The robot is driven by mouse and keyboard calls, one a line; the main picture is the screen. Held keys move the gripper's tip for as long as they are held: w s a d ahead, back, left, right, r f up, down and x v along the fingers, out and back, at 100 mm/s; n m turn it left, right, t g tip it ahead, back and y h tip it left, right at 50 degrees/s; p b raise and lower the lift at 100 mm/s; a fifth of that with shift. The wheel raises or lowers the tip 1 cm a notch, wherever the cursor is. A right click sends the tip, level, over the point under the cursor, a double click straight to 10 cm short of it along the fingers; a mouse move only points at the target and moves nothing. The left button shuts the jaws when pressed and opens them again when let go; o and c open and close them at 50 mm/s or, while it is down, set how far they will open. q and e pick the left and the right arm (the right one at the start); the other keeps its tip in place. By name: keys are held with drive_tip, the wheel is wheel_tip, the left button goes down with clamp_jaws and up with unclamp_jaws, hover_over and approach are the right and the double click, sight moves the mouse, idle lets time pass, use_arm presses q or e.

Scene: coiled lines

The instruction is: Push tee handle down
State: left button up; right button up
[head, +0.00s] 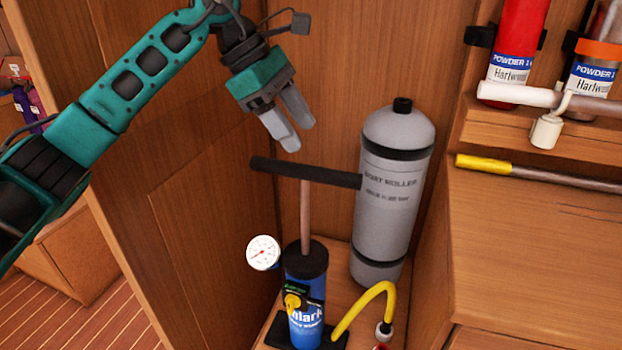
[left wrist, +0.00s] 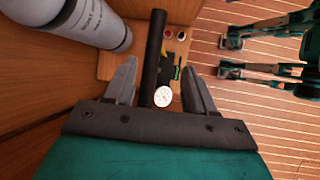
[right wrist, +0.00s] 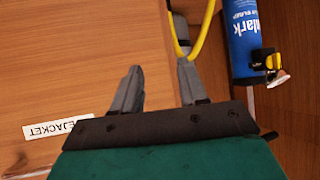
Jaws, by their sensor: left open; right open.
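The black tee handle (head: 305,172) sits raised on a thin rod above the blue hand pump (head: 306,297), which stands upright with a round gauge (head: 263,252) at its left. My left gripper (head: 295,136) is open and empty, just above the handle, pointing down. In the left wrist view the handle (left wrist: 154,55) runs lengthwise between the two spread fingers; I cannot tell if they touch it. My right gripper (right wrist: 158,82) is open and empty; it is not in the head view. The right wrist view shows the blue pump body (right wrist: 240,38) beyond its fingers.
A grey cylinder (head: 392,205) stands upright right behind the handle's right end. A yellow hose (head: 364,309) curves beside the pump. Wooden walls close in left and behind. A wooden counter (head: 535,255) with a yellow-ended bar (head: 482,163) is at the right.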

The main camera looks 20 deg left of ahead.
sight(307, 167)
use_arm(q)
drive_tip(key=shift+t+y, duration=0.3)
drive_tip(key=shift+y, duration=0.4)
drive_tip(key=x, duration=0.3)
drive_tip(key=a+b+x, duration=0.1)
drive_tip(key=x, duration=0.3)
drive_tip(key=a+x, duration=0.1)
drive_tip(key=x, duration=0.2)
drive_tip(key=shift+w+f+b, duration=0.35)
drive_tip(key=shift+w+f, duration=0.05)
drive_tip(key=shift+f, duration=0.1)
clamp_jaws()
